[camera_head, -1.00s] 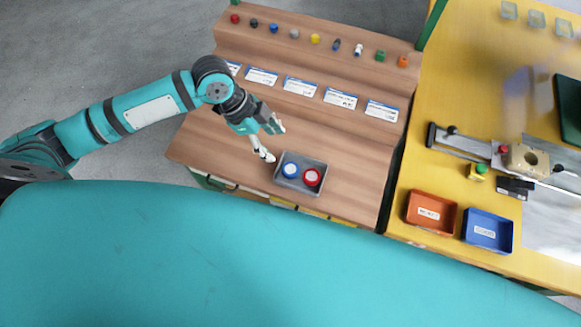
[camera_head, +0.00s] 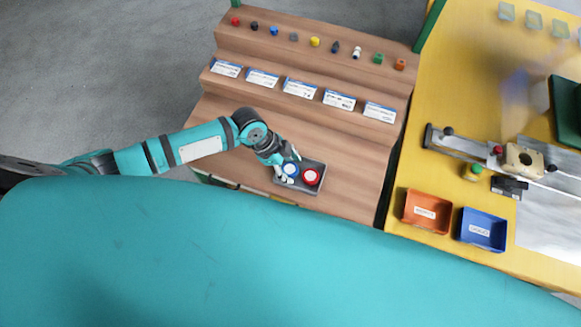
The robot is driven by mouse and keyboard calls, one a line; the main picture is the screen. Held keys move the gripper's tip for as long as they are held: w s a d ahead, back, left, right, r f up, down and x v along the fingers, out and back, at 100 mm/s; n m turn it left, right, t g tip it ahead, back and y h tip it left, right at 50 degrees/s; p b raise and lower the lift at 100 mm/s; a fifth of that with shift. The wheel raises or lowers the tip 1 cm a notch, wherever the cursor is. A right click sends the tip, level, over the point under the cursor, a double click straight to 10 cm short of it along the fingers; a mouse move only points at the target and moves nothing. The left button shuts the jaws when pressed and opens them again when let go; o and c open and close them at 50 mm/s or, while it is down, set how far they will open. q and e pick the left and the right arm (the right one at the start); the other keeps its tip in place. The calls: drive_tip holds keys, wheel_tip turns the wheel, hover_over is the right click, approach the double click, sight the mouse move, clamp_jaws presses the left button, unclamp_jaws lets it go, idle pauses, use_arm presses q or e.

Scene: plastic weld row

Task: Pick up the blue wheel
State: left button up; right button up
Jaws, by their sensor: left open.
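The blue wheel (camera_head: 291,169) has a white centre and lies in the left half of a small grey tray (camera_head: 318,186) on the lowest wooden step. A red wheel (camera_head: 311,177) lies to its right in the same tray. My left gripper (camera_head: 290,170) is open and reaches down over the blue wheel from the upper left. Its fingers lie close around the wheel and hide part of it. I cannot tell whether they touch it. My right gripper is not in view.
A row of small coloured parts (camera_head: 315,42) stands on the top step, with white label cards (camera_head: 300,88) below. On the yellow table at right are an orange bin (camera_head: 427,211), a blue bin (camera_head: 483,230) and a metal fixture (camera_head: 460,146).

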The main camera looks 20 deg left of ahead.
use_arm(q)
drive_tip(key=shift+s+f, duration=0.1)
drive_tip(key=shift+f, duration=0.05)
drive_tip(key=c, duration=0.9)
